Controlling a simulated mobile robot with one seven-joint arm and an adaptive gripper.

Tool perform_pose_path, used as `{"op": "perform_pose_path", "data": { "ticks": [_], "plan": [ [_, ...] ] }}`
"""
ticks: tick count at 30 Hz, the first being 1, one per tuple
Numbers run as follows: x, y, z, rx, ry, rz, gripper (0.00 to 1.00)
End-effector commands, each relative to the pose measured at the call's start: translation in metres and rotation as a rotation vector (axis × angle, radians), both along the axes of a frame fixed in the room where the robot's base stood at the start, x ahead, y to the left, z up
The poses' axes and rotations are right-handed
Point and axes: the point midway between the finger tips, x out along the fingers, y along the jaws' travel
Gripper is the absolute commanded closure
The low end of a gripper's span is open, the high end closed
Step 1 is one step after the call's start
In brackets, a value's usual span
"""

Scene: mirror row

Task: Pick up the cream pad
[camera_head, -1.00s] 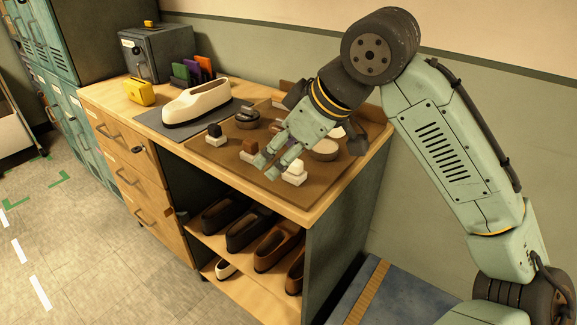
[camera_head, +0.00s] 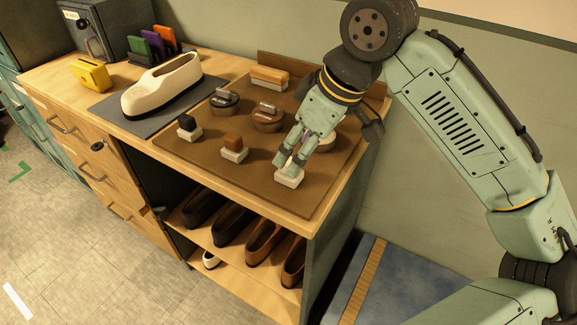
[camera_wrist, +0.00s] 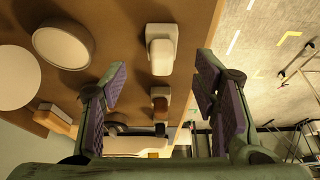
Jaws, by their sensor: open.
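The cream pad (camera_head: 290,178), a small pale block with a cream top, sits on the brown mat near its front right corner. My gripper (camera_head: 286,167) is open just above it and partly hides its top in the head view. In the wrist view the cream pad (camera_wrist: 162,50) lies between the lines of my two spread fingers (camera_wrist: 162,82), a little beyond the tips. I cannot tell whether either finger touches it.
A brown-topped pad (camera_head: 234,147) and a black-topped pad (camera_head: 188,127) stand to the left on the brown mat (camera_head: 200,152). Round tins (camera_head: 268,117) and a brush (camera_head: 269,77) are behind. A cream shoe (camera_head: 160,88) stands on a grey mat. The counter's front edge is close.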

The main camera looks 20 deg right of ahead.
Motion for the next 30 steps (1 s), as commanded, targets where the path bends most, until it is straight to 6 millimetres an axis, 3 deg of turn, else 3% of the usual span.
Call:
{"op": "perform_pose_path", "data": {
  "ticks": [5, 12, 21, 30],
  "plan": [
    [0.003, 0.004, -0.012, 0.0, 0.001, 0.0, 0.45],
    [0.013, 0.013, -0.045, 0.001, 0.001, 0.0, 0.45],
    [0.015, 0.015, -0.052, 0.0, -0.001, 0.0, 0.45],
    [0.015, 0.015, -0.052, 0.001, -0.001, -0.001, 0.64]
  ]
}}
